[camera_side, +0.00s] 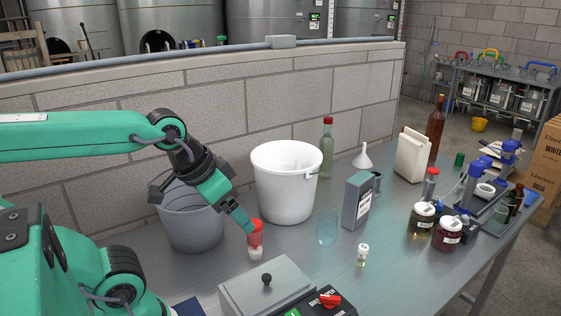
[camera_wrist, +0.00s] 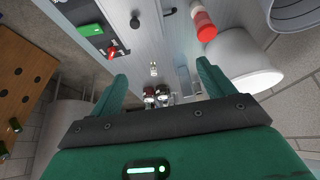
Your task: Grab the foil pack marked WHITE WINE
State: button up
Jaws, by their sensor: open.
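The white bucket (camera_side: 287,184) and a grey bucket (camera_side: 190,218) stand near the wall. A clear beaker (camera_side: 326,229) and a small vial (camera_side: 362,254) stand near the pack. A cream pack (camera_side: 411,156) is behind; jars (camera_side: 421,218) are right. A control box (camera_side: 268,286) is in front.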

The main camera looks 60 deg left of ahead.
jog(key=w+r+n, duration=0.2)
jog(key=w+r, duration=0.3)
jog(key=w, duration=0.6)
jog(key=n+g, duration=0.2)
jog(key=n, duration=0.2)
send_near(359, 177)
jog(key=x, duration=0.5)
jog(key=shift+s+d+f, duration=0.15)
jog(key=shift+f, duration=0.1)
jog(key=shift+w+f, duration=0.25)
jog(key=shift+f, duration=0.05)
jog(key=shift+f, duration=0.1)
jog(key=shift+x, duration=1.2)
jog(key=shift+w, duration=0.1)
